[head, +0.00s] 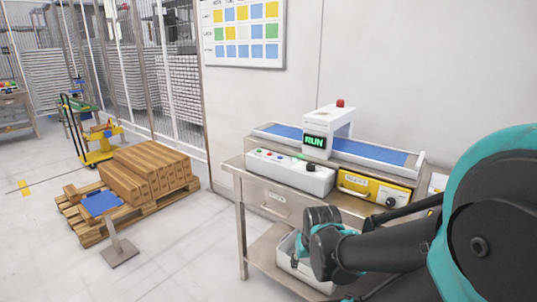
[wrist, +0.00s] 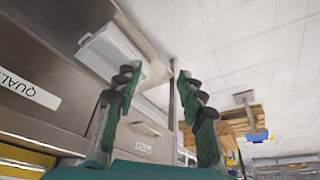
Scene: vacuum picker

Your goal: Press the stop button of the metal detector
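The metal detector (head: 343,122) is a white arch over a blue conveyor belt, with a red lamp on top. Its display (head: 315,141) reads RUN in green. A white control box (head: 312,180) in front of it carries several small coloured buttons and a dark knob; I cannot read which button is the stop. My gripper (wrist: 157,76) is open and empty in the wrist view, its two fingers apart beside the table's drawer fronts. In the head view my arm's end is in front of the table, lower than the control box; its fingers are not clear there.
The steel table (head: 233,168) has a yellow box (head: 372,189) right of the control box. A white bin (head: 289,254) sits on its lower shelf and shows in the wrist view (wrist: 112,50).

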